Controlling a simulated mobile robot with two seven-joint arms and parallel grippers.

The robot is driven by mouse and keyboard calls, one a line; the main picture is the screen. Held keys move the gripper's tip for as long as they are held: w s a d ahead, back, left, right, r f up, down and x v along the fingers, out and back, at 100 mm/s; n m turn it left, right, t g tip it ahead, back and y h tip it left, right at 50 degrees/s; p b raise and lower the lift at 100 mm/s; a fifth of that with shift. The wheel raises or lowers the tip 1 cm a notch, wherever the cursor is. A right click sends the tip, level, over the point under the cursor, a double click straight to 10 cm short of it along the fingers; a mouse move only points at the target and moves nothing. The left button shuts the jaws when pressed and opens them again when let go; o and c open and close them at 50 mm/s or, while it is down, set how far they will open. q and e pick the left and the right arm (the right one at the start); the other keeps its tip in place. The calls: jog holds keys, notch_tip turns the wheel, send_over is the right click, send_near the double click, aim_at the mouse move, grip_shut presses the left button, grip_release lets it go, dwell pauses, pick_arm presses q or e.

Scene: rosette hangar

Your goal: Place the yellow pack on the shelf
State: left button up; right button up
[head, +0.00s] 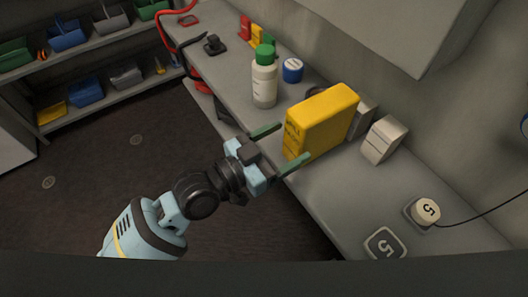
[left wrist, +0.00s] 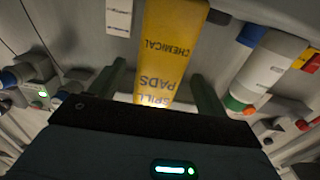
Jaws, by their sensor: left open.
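The yellow pack (head: 323,118) stands upright on the grey bench (head: 330,196), and its narrow side faces my left arm. In the left wrist view the pack (left wrist: 172,50) shows the words "chemical", "pads" and "spill". My left gripper (head: 292,144) is open, with its green fingers pointing at that narrow side, one towards each edge. I cannot tell if they touch it. A shelf rack (head: 101,82) with bins stands at the left. My right gripper does not show.
A white bottle with a green cap (head: 264,83) and a blue-lidded jar (head: 292,70) stand beyond the pack. A white box (head: 384,139) stands to its right. A grey cabinet (head: 385,28) overhangs the bench. The floor (head: 110,180) at left is clear.

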pick_arm(q)
jog(key=shift+v, duration=2.55)
jog(key=s+a+f+n+t+y, duration=0.1)
jog(key=s+a+f+n+y, duration=0.35)
jog(key=f, duration=0.55)
jog(key=s+a+f+n+y, duration=0.35)
jog(key=s+a+f, duration=0.2)
jog(key=f, duration=0.45)
jog(key=s+a+f+g+y, duration=0.1)
jog(key=s+a+f, duration=0.2)
jog(key=s, duration=0.3)
jog(key=s+a+f+n+g+y, duration=0.1)
jog(key=s+a+f+y, duration=0.1)
jog(key=s, duration=0.4)
jog(key=s+a+f+g+y, duration=0.2)
jog(key=s+a+f, duration=0.2)
jog(key=s+f, duration=0.2)
jog(key=shift+s, duration=0.55)
jog(key=shift+a, duration=0.15)
